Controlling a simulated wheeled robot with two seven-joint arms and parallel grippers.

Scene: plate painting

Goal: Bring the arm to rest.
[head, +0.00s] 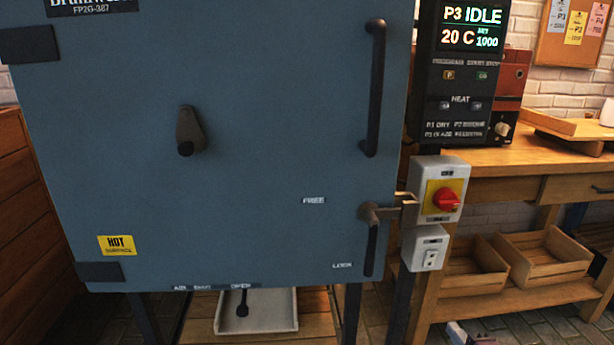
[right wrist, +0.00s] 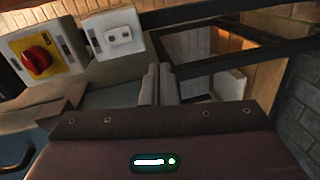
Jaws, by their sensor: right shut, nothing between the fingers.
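My right gripper (right wrist: 158,88) is shut and empty in the right wrist view, its two fingers side by side. In the head view only a small part of it (head: 458,333) shows at the bottom edge, below the switch boxes and in front of the bench. It touches nothing that I can see. My left gripper is not in view.
A blue kiln door (head: 260,110) fills the left and middle, closed, its latch lever (head: 371,240) hanging down near LOCK. The red switch (head: 446,199) and socket box (head: 424,248) are right of it. The display (head: 470,28) reads P3 IDLE, 20 C. A wooden bench (head: 500,184) stands right.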

